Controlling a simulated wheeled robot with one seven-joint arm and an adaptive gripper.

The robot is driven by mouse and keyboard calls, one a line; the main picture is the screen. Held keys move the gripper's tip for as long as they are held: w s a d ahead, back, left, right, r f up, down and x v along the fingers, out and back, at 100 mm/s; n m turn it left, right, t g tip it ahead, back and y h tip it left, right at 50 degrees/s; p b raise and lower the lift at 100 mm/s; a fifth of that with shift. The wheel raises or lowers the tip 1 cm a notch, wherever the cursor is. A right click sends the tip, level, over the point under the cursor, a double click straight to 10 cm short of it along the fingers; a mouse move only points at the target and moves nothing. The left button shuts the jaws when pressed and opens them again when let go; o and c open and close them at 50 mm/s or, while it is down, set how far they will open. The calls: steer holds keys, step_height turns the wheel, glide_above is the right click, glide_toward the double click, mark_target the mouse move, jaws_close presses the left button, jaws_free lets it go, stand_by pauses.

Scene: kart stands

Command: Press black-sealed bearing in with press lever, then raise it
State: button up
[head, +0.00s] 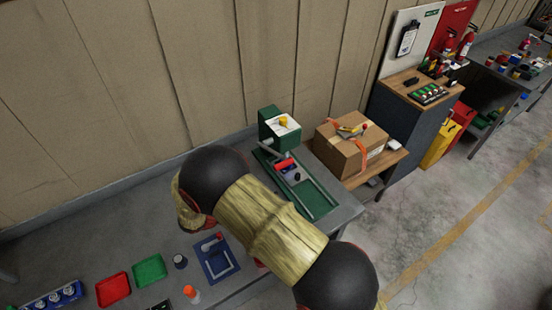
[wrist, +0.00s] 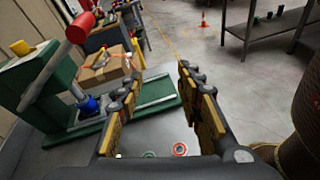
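The green press (head: 281,126) stands at the back of the grey table. Its lever (wrist: 42,75) is a grey bar with a red knob (wrist: 80,27), raised and tilted in the wrist view. The red grip (head: 285,164) also shows in the head view. A small blue part (wrist: 88,104) sits at the press base (wrist: 70,132), beneath the ram. I cannot make out the black-sealed bearing. My gripper (wrist: 160,78) is open and empty, to the right of the lever and not touching it. In the head view my arm hides the gripper.
A cardboard box (head: 346,148) with an orange strap stands right of the press. A red tray (head: 113,289), a green tray (head: 150,270) and a blue fixture (head: 216,260) lie on the front table. A small red ring (wrist: 180,149) lies below my fingers.

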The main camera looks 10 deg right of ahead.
mark_target(288, 163)
steer(key=w+a+r+n+t+h, duration=0.2)
steer(key=w+r+t+h, duration=0.1)
steer(key=w+r, duration=0.4)
steer(key=p+x, duration=0.1)
steer(key=x, duration=0.6)
steer(key=shift+w+d+f, duration=0.1)
steer(key=shift+w+d, duration=0.15)
steer(key=shift+w, duration=0.05)
steer(key=shift+c, duration=0.8)
steer(key=c, duration=0.7)
jaws_close()
